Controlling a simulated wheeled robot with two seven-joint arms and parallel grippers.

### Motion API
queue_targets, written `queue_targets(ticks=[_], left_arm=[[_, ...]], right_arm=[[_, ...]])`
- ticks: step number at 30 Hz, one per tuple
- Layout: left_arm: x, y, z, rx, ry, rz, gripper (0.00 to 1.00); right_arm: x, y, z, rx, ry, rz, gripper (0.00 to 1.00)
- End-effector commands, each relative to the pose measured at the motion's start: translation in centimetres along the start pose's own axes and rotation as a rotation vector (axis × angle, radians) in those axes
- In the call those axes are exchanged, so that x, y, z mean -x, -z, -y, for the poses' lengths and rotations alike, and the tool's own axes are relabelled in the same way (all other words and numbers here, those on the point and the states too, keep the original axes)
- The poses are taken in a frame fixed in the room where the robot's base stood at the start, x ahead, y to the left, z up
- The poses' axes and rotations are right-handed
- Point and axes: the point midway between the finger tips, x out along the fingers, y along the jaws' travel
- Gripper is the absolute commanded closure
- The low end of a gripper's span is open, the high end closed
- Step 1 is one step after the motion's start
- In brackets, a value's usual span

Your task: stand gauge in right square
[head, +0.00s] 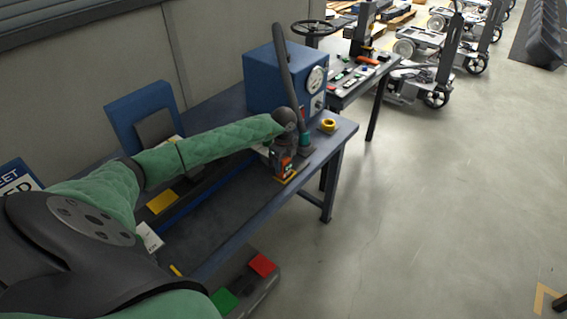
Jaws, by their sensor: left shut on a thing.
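My left arm reaches over the dark blue workbench (215,222). My left gripper (283,150) is small and partly hidden by its own wrist. It is shut on a small orange and dark upright thing (284,168), which looks like the gauge. The gauge is at or just above a yellow-marked patch (288,180) near the bench's front edge, which looks like the right square; I cannot tell whether it touches the bench. Another yellow patch (162,202) lies further left on the bench. My right gripper is not in view.
A blue box with a round dial (272,82) stands behind the gripper. A dark, teal-based upright thing (305,138) and a yellow ring (328,126) are close on the right. Red (262,265) and green (224,300) pads lie below the bench.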

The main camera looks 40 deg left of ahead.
Motion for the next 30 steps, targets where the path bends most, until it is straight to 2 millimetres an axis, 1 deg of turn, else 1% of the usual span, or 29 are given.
queue_targets(ticks=[7,15,23,24,26,27,30], left_arm=[[-0.01,0.00,0.01,0.000,0.000,0.000,0.82],[-0.50,-0.02,0.03,0.000,0.000,0.000,0.82],[-0.54,0.00,0.00,0.000,-0.001,0.000,0.82],[-0.56,0.00,-0.01,0.000,-0.001,0.000,0.47],[-0.57,0.00,-0.01,0.000,-0.001,0.000,0.35],[-0.56,0.00,-0.01,0.000,-0.001,0.000,0.27],[-0.55,0.00,0.00,0.000,0.000,0.000,0.27]], right_arm=[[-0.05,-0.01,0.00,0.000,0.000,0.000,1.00],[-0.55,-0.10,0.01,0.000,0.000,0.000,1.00],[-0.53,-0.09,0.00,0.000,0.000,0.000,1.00],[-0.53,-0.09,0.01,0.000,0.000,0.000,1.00],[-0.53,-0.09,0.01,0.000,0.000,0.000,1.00],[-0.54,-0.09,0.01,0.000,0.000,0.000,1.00],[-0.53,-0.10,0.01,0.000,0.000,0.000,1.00]])
